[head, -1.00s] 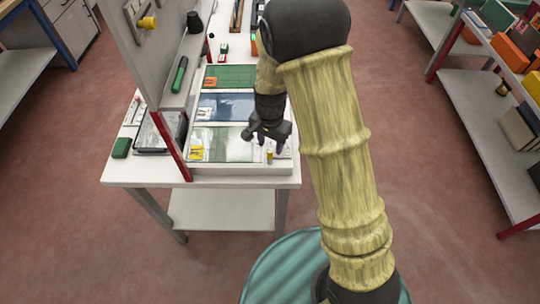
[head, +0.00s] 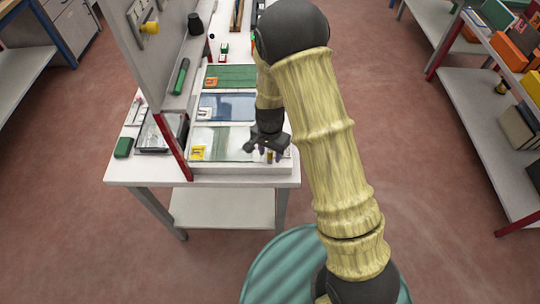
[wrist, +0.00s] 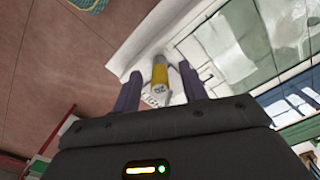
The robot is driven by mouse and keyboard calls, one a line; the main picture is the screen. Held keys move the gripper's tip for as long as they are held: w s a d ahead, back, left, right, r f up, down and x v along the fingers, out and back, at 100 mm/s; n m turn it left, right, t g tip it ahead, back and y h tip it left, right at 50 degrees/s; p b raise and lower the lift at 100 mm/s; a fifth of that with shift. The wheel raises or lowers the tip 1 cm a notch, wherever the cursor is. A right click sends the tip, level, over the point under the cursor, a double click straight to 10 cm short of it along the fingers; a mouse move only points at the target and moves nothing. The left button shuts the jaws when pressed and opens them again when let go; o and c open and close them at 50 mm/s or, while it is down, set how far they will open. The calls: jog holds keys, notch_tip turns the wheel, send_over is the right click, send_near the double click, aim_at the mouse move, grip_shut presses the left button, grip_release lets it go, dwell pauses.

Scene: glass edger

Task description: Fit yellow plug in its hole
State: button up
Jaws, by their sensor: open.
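The yellow plug (wrist: 160,73) shows in the wrist view between the two fingers of my gripper (wrist: 160,88). It has a yellow body and a pale, marked end, with gaps to both fingers. In the head view my gripper (head: 268,153) is low over the front right corner of the white table, and the plug is a small yellow spot (head: 270,157) beneath it, mostly hidden. My gripper is open. I cannot make out the plug's hole in either view.
A white-edged glass panel (head: 225,145) with a yellow label (head: 198,153) lies left of my gripper. Blue (head: 227,107) and green (head: 231,77) panels lie behind it. A grey upright board (head: 135,60) with a red edge (head: 172,148) stands to the left.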

jog(key=shift+c, duration=0.2)
grip_shut()
notch_tip(320, 180, up, 10)
jog(key=shift+r+b, duration=0.1)
jog(key=shift+b, duration=0.85)
